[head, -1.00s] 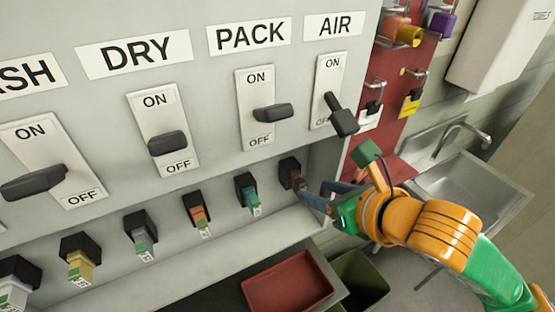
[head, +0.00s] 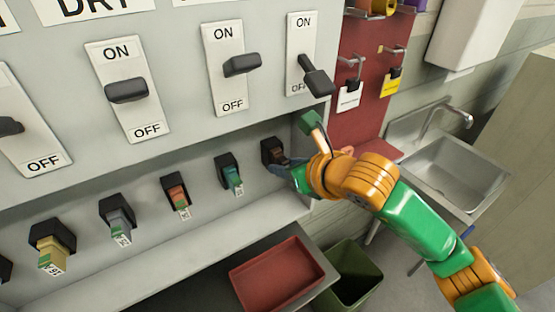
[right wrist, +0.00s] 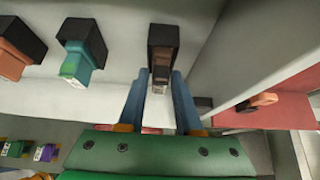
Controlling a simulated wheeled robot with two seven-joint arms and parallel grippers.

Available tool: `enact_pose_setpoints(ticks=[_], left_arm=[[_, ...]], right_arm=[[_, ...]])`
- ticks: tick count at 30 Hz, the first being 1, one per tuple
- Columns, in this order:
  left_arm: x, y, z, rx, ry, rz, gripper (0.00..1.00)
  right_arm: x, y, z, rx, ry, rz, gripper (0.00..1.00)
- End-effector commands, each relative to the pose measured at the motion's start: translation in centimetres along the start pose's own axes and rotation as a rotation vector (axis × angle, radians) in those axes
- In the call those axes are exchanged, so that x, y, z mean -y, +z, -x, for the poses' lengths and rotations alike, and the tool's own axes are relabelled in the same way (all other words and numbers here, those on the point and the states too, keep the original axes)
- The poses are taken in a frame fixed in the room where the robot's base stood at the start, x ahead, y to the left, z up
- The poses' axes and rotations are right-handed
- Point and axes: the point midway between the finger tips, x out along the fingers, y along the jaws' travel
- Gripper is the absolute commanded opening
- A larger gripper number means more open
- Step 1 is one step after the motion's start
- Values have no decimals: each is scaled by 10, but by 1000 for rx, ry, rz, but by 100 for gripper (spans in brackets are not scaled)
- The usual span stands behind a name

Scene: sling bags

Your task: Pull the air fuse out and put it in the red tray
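The air fuse (head: 273,151) is a dark brown block in a black holder, at the right end of the fuse row under the air switch. In the right wrist view the fuse (right wrist: 163,60) is still in its holder. My right gripper (head: 285,164) is right at it. In the right wrist view its two blue fingers (right wrist: 159,82) are apart, one on each side of the fuse's lower end, with gaps showing. The red tray (head: 278,273) is empty, below the panel. My left gripper is not in view.
The air switch lever (head: 315,80) points down toward OFF, above my right gripper. A teal fuse (head: 232,178) is left of the air fuse. A ledge (head: 150,255) runs below the fuses. A green bin (head: 355,272) and a sink (head: 455,175) stand right.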

Motion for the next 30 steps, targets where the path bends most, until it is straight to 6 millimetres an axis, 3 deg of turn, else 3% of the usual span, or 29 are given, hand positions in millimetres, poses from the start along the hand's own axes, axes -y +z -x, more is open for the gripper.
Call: enact_pose_setpoints(ticks=[1, 3, 11, 30], left_arm=[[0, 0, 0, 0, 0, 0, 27], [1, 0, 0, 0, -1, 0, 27], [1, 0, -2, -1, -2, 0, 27], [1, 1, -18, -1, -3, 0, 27]], right_arm=[[0, 0, 0, 0, 0, 0, 17], [0, 0, 0, 0, 0, 0, 0], [0, -2, 2, 0, 1, -1, 0], [0, -24, 31, -2, 0, -1, 0]])
